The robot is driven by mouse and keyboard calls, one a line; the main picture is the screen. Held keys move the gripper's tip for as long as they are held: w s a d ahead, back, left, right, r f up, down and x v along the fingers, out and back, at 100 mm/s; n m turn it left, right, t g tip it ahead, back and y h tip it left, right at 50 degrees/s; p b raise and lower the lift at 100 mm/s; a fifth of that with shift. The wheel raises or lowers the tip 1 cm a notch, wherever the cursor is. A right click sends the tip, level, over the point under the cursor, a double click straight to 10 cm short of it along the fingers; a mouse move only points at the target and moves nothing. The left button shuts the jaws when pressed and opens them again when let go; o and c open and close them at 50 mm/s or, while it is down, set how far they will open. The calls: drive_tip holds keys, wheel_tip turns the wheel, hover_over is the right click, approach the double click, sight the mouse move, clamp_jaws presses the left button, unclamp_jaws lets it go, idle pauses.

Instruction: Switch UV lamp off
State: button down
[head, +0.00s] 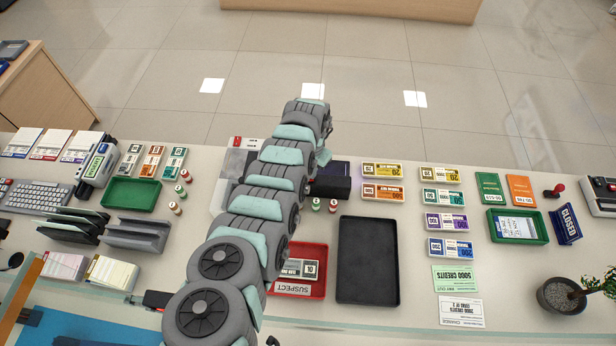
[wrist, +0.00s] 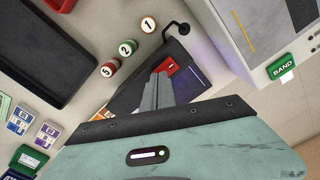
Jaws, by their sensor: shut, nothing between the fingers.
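The UV lamp (wrist: 178,52) is a dark box in the wrist view, with a violet glow along its lower edge (wrist: 203,88). A red switch (wrist: 172,67) sits on its near end. My gripper (wrist: 160,78) is shut and empty, its fingertips right by the red switch; I cannot tell whether they touch it. In the head view the lamp (head: 332,184) is a dark block just right of my arm, which hides part of it. My fingertips are not clear in the head view.
Three coin rolls (wrist: 126,47) stand near the lamp. A black tray (head: 367,262) and a red suspect tray (head: 318,285) lie closer. A pale machine with a green BAND button (wrist: 281,66) stands on the lamp's other side. Banknote bundles (head: 383,193) lie right of the lamp.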

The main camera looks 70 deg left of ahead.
drive_tip(key=shift+f+b, duration=0.35)
drive_tip(key=shift+f, duration=0.15)
drive_tip(key=shift+r, duration=0.1)
wheel_tip(320, 180, up, 7)
drive_tip(key=p, duration=0.7)
idle(0.7)
